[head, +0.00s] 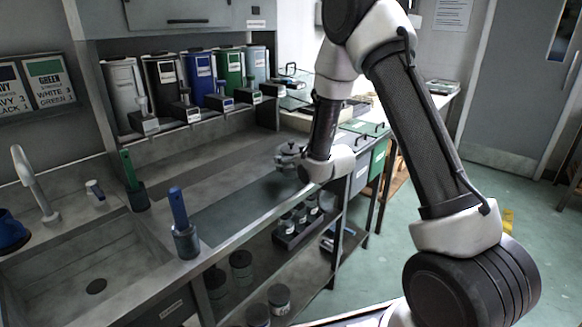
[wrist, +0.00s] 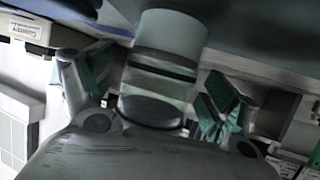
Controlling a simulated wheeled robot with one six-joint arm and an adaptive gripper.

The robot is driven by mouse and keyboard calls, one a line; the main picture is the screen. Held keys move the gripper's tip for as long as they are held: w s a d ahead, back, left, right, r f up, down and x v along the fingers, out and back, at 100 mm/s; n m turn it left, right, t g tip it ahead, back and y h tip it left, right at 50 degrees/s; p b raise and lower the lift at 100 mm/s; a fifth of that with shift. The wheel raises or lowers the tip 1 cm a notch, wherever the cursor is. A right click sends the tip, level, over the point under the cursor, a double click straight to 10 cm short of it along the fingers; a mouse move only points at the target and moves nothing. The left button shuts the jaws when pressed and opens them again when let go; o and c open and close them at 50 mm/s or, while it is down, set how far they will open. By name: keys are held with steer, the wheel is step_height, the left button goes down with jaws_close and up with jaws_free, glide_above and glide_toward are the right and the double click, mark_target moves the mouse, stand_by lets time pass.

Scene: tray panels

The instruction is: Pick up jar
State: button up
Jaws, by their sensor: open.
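In the wrist view, a pale grey-green cylinder with a dark band and a glassy section, apparently a jar (wrist: 160,75), stands between the two green-padded fingers of my gripper (wrist: 152,92). The fingers are spread, one on each side. A gap shows on the right; contact on the left is unclear. In the head view my gripper (head: 288,157) is above the counter's right part, near its front edge. I cannot make out a jar there. Dark-lidded glass jars (head: 242,265) stand on the shelf below the counter, including one farther forward (head: 278,298).
Coloured dispensers, including a blue one (head: 200,75), line the back shelf. A blue-handled tool stands in a cup (head: 186,240) by the sink (head: 60,285). A rack of small bottles (head: 300,225) sits on the lower shelf. The middle counter (head: 225,212) is clear.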

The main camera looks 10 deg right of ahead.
steer(key=shift+w+a+f, duration=0.15)
steer(key=shift+w+f, duration=0.1)
steer(key=shift+w, duration=0.35)
steer(key=shift+r, duration=0.1)
steer(key=c, duration=1.4)
